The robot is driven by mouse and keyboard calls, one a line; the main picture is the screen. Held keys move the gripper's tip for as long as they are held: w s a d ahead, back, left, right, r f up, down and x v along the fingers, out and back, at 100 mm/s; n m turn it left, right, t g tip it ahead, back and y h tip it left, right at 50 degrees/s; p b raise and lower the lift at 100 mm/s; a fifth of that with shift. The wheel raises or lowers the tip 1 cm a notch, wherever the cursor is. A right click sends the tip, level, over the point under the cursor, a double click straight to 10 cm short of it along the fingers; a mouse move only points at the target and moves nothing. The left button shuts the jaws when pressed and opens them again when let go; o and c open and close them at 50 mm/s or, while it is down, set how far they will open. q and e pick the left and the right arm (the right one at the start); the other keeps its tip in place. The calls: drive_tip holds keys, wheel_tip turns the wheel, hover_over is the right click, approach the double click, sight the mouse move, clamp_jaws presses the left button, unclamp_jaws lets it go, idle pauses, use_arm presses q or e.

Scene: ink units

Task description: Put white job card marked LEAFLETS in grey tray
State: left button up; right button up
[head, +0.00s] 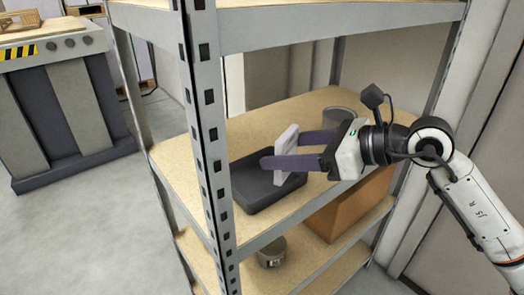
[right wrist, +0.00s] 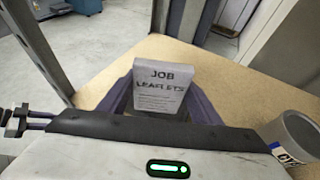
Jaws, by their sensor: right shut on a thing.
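My right gripper (head: 268,155) is shut on the white job card (head: 286,140). The card is a thick white block held upright between the fingertips; in the right wrist view its face (right wrist: 162,88) reads JOB LEAFLETS. The dark grey tray (head: 250,205) lies on the middle shelf. In the head view the card and fingers overlap the tray's far right part and appear above it. The gap between card and tray is hard to judge. The tray is hidden in the right wrist view.
A grey can (head: 338,115) stands on the middle shelf (head: 285,108) behind my gripper; it shows in the right wrist view (right wrist: 297,135) with a label. A shelf post (head: 210,140) stands left of the tray. Below are a cardboard box (head: 345,208) and another can (head: 271,252).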

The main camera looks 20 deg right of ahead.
drive_tip(key=w+a, duration=0.3)
drive_tip(key=w, duration=0.1)
drive_tip(key=shift+a+p, duration=0.3)
drive_tip(key=shift+a, duration=0.05)
drive_tip(key=shift+f, duration=1.75)
drive_tip(key=shift+f+b, duration=0.2)
drive_tip(key=shift+b, duration=0.15)
drive_tip(key=o, duration=1.1)
drive_tip(key=shift+c, duration=0.2)
drive_tip(key=shift+r, duration=0.1)
